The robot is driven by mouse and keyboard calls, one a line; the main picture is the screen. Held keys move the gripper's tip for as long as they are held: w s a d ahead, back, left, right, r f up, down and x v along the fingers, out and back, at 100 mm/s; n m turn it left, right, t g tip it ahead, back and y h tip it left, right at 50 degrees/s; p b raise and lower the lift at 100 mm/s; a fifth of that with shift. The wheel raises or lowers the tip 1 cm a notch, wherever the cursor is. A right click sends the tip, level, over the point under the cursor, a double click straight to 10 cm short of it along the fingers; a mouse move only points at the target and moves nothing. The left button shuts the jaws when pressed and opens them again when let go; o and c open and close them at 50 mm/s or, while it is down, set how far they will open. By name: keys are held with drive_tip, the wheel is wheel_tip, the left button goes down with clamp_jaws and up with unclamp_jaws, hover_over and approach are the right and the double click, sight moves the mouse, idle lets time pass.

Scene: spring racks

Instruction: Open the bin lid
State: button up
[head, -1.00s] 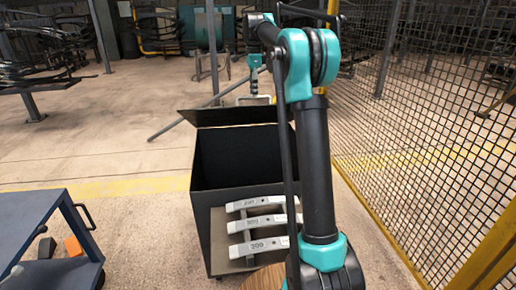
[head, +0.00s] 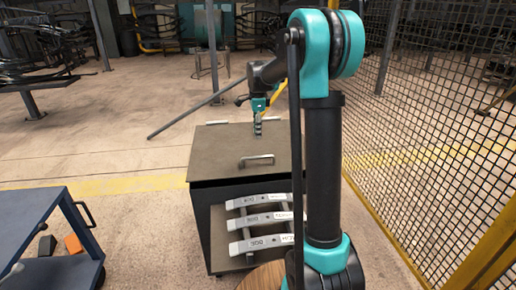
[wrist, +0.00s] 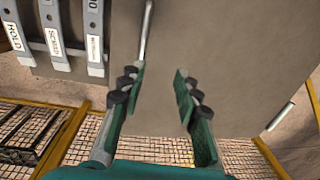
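The bin (head: 203,215) is a dark box in the middle of the head view. Its grey-brown lid (head: 215,150) lies down over the top and hides the inside. A pale bar handle (head: 256,160) is near the lid's front edge. In the wrist view the lid (wrist: 235,60) fills the middle and right, with the handle (wrist: 147,30) beyond the left finger. My gripper (head: 258,130) is over the rear part of the lid, behind the handle. In the wrist view my gripper (wrist: 157,85) is open, with nothing between its fingers. I cannot tell whether a fingertip touches the lid.
Several labelled grey bars (head: 262,220) are on a rack at the bin's front. A blue cart (head: 35,215) stands at the left with an orange block (head: 73,245) on it. A mesh fence (head: 425,130) runs along the right. Floor between cart and bin is clear.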

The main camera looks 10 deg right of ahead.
hover_over(258, 166)
wheel_tip(258, 166, down, 7)
drive_tip(key=shift+w, duration=0.15)
drive_tip(key=s+d+f+n+t, duration=0.1)
drive_tip(key=s+f+n, duration=0.1)
drive_tip(key=s+n, duration=0.65)
drive_tip(key=s+d+f+n+t, duration=0.1)
drive_tip(key=s+f+n, duration=0.25)
drive_tip(key=s, duration=0.95)
drive_tip(key=s+d+f+n+t, duration=0.1)
drive_tip(key=s+d+n+t, duration=0.1)
drive_tip(key=s+n, duration=0.6)
drive_tip(key=w+a+r+n+g, duration=0.1)
drive_tip(key=w+a+r+n, duration=0.1)
drive_tip(key=w+r+n, duration=0.9)
drive_tip(key=w+a+r+n+g, duration=0.15)
drive_tip(key=w+r+n, duration=0.4)
drive_tip(key=w, duration=0.85)
drive_tip(key=shift+m, duration=0.25)
drive_tip(key=w+f, duration=0.1)
drive_tip(key=f, duration=0.4)
drive_tip(key=w+f, duration=0.1)
drive_tip(key=f, duration=0.4)
drive_tip(key=w+f, duration=0.1)
drive_tip(key=f, duration=0.5)
drive_tip(key=shift+w+a, duration=0.15)
drive_tip(key=shift+a, duration=0.1)
clamp_jaws()
